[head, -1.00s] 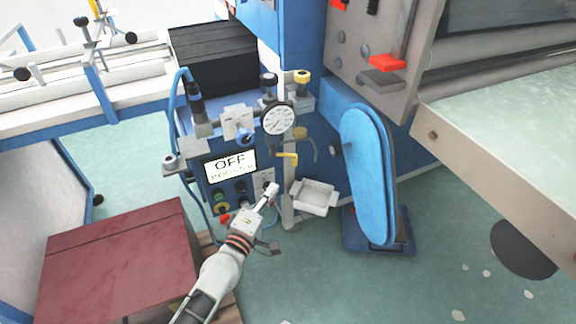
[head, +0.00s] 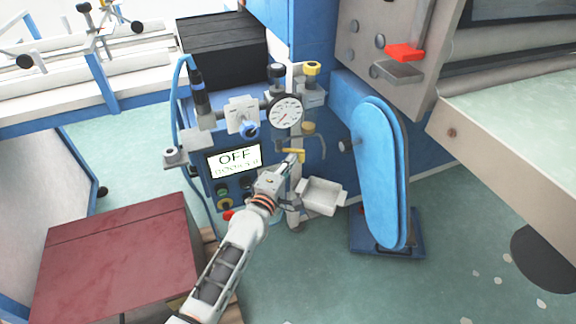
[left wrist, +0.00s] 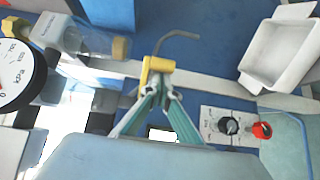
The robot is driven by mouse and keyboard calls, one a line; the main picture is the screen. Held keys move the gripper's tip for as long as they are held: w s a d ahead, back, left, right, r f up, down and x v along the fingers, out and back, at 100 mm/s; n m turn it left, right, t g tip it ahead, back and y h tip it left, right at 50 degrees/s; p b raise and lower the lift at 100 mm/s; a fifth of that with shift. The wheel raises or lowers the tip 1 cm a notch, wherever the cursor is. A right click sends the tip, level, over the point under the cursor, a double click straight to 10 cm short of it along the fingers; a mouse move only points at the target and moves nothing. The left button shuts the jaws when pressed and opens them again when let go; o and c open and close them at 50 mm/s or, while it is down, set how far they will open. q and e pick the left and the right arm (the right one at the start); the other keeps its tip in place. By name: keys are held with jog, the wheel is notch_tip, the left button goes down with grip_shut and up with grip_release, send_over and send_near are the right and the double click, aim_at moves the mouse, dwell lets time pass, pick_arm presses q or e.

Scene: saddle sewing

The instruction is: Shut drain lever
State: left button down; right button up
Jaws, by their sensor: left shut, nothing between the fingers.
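The drain lever is a small yellow handle (head: 293,155) on the pipe at the right side of the blue machine, below the gauge. It also shows in the left wrist view as a yellow block (left wrist: 155,68) just beyond the fingertips, with a thin bent grey tube behind it. My left gripper (head: 286,165) is shut and empty, its tips close to the lever. In the left wrist view the closed fingertips (left wrist: 161,92) lie at the lever's lower edge; I cannot tell whether they touch. My right gripper is not in view.
A round pressure gauge (head: 286,112) is above the lever. A white tray (head: 322,196) sits just right of my gripper. A display reading OFF (head: 234,160) is to the left. A blue belt guard (head: 376,175) stands further right.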

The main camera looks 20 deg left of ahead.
pick_arm(q)
jog(key=shift+w, duration=0.1)
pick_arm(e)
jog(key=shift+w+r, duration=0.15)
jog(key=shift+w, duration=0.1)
pick_arm(q)
jog(key=shift+h, duration=0.3)
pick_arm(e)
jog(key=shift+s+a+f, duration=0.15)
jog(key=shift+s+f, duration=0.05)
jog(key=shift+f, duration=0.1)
pick_arm(q)
jog(key=shift+s+m+h, duration=0.2)
jog(key=shift+m+h, duration=0.2)
jog(key=shift+m, duration=0.2)
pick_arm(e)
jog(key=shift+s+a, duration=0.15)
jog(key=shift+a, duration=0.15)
pick_arm(q)
jog(key=shift+b, duration=0.3)
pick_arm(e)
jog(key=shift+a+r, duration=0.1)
